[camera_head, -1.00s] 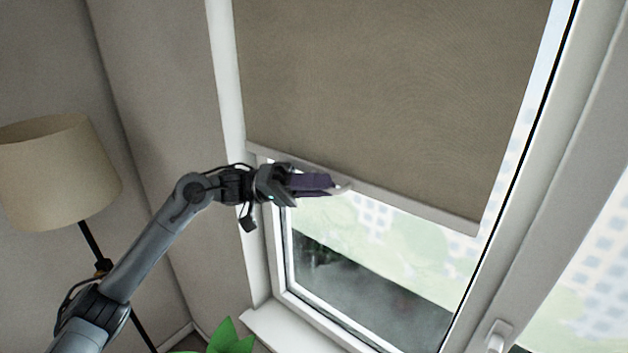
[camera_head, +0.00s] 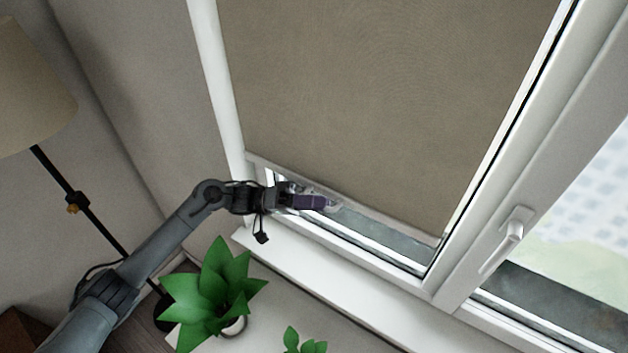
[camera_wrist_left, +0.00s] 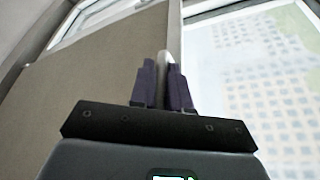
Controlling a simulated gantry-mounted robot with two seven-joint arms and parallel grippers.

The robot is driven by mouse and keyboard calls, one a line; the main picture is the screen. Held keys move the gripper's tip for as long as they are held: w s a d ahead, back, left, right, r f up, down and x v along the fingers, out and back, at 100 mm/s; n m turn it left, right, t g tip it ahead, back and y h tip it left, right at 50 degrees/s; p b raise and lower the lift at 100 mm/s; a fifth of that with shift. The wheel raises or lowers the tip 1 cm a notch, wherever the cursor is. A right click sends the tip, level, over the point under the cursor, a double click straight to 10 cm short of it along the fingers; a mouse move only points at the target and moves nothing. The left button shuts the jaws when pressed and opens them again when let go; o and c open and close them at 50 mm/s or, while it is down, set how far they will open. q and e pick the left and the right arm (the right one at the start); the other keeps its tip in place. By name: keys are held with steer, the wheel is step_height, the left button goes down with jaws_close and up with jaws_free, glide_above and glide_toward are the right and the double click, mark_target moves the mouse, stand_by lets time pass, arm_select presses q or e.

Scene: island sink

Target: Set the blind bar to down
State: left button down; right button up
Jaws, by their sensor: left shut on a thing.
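The blind (camera_head: 375,95) is a brown fabric sheet covering most of the window. Its pale blind bar (camera_head: 395,223) runs along the lower edge, a little above the bottom of the window frame. My left gripper (camera_head: 322,203) is at the bar, left of its middle, and is shut on it. In the left wrist view the bar (camera_wrist_left: 166,62) shows between the two dark fingers of the left gripper (camera_wrist_left: 164,80), with the blind fabric (camera_wrist_left: 95,75) on the left. The fingers hide part of the bar. My right gripper is not in view.
A white window sill (camera_head: 330,275) runs below the window. A green potted plant (camera_head: 215,295) stands below my left arm, with a smaller plant (camera_head: 304,342) beside it. A floor lamp (camera_head: 35,90) is at the left. A window handle (camera_head: 510,240) sticks out at the right.

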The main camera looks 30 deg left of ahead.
arm_select(q)
step_height(320, 180, down, 20)
steer(key=b, duration=1.1)
steer(key=shift+f, duration=0.2)
steer(key=c, duration=1.4)
jaws_free()
steer(key=shift+c, duration=0.2)
